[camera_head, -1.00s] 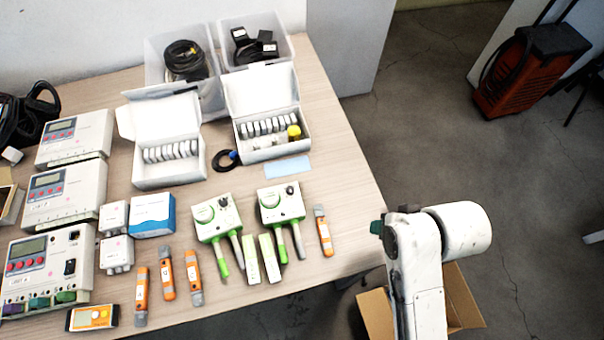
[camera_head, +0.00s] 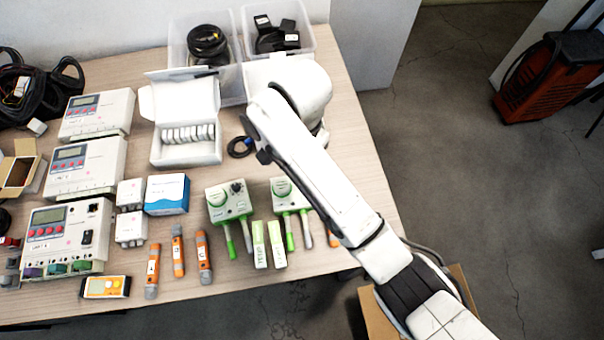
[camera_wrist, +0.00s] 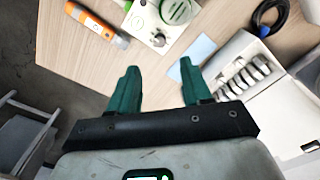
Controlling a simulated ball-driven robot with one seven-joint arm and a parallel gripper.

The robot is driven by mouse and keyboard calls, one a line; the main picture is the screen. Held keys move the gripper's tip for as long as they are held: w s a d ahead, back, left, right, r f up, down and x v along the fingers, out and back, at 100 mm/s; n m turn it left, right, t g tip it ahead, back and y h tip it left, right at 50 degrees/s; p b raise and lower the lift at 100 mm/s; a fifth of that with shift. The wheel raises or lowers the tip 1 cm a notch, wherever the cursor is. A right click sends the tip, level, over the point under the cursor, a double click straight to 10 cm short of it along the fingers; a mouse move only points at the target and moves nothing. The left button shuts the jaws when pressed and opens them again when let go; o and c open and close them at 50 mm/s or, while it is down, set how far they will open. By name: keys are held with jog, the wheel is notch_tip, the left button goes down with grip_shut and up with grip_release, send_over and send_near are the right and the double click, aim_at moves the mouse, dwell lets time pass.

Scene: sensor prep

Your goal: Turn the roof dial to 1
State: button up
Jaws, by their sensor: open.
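Two white control boxes, each with a round green-rimmed dial and leads at the front, sit side by side on the table. The left box (camera_head: 229,211) shows its dial (camera_head: 218,196) and a black knob. The right box (camera_head: 297,203) shows its dial (camera_head: 281,187), but my arm covers its right part. My gripper (camera_wrist: 159,84) has green fingers, apart and empty, above the table short of that box. I cannot read which dial is the roof one.
An open white case (camera_wrist: 264,70) holds a row of white pieces. White meters (camera_head: 86,168) fill the left.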

notch_tip(320, 180, down, 10)
jog(key=shift+f, duration=0.1)
dwell(0.4)
grip_shut()
dwell(0.3)
